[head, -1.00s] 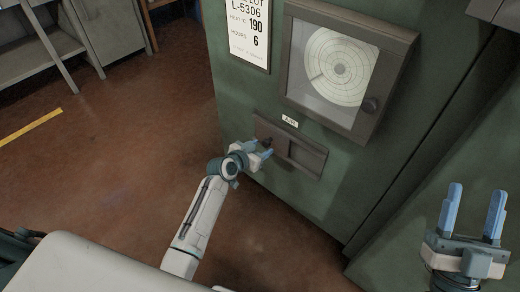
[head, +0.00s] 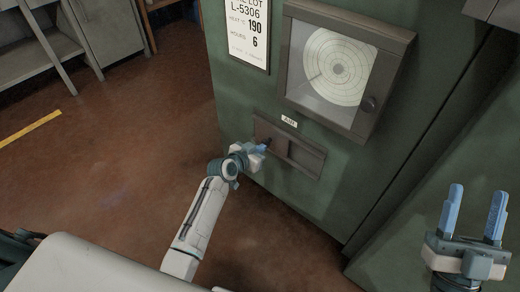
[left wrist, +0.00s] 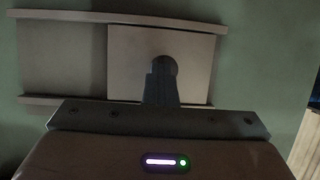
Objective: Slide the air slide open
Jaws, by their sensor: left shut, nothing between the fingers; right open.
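The air slide is a brown-grey metal plate in a railed frame (head: 306,158) on the green cabinet, under a small "AIR" label (head: 289,121). In the left wrist view, the plate (left wrist: 195,65) covers the right part of the frame, with a bare stretch to its left. A round dark knob (left wrist: 165,66) stands on the plate. My left gripper (head: 263,148) is shut at the left part of the slide. Its fingers (left wrist: 160,85) overlap the knob in the left wrist view; contact cannot be told. My right gripper (head: 474,212) is open and empty at the lower right.
A chart recorder (head: 338,67) in a framed window with a knob is above the slide. A white lot sign (head: 249,30) hangs left of it. Grey shelving (head: 30,50) stands at the far left. The brown floor (head: 110,160) between is clear.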

